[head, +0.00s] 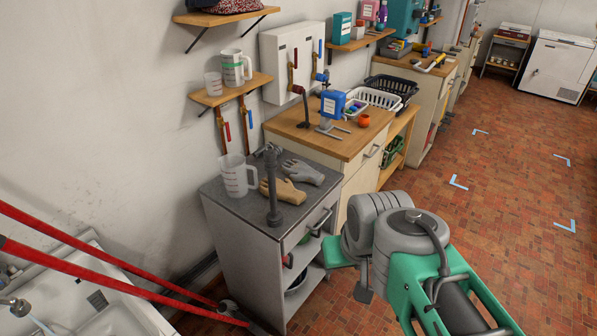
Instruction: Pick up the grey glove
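The grey glove (304,172) lies on the dark top of a small grey cabinet (235,208), towards its back right. A tan glove (286,192) lies just in front of it, close beside it. My arm shows at the lower right, to the right of the cabinet and apart from the gloves. My gripper cannot be made out; only arm links show.
A dark upright metal fixture (273,190) stands at the cabinet's front, by the tan glove. A clear measuring jug (236,176) stands at its left. A wooden-topped bench (315,137) adjoins behind. Red poles (100,285) cross the lower left. The brick floor (500,220) at right is mostly clear.

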